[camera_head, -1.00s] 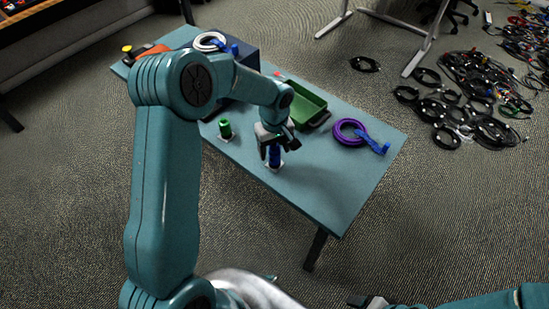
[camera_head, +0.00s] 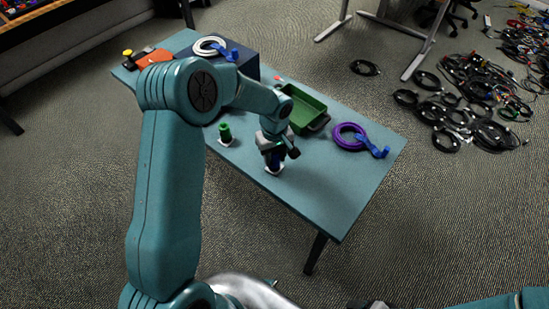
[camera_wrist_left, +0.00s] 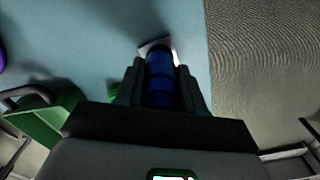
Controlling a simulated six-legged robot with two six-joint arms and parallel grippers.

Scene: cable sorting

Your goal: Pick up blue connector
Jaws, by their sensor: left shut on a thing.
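The blue connector (camera_wrist_left: 160,75) stands on a small white base (camera_wrist_left: 150,47) on the table, between the fingers of my left gripper (camera_wrist_left: 160,98) in the left wrist view. The gripper is shut on it. In the head view my left gripper (camera_head: 274,157) hides most of the connector, and the white base shows just below it. My right gripper (camera_head: 372,304) shows only in part at the bottom edge of the head view, and its fingers cannot be made out.
A green connector (camera_head: 225,131) stands to the left of my gripper. A green bin (camera_head: 302,104) is behind it. A purple cable coil (camera_head: 343,132) lies to the right. A dark blue box (camera_head: 248,62) bears a white coil (camera_head: 208,46). The table's front part is clear.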

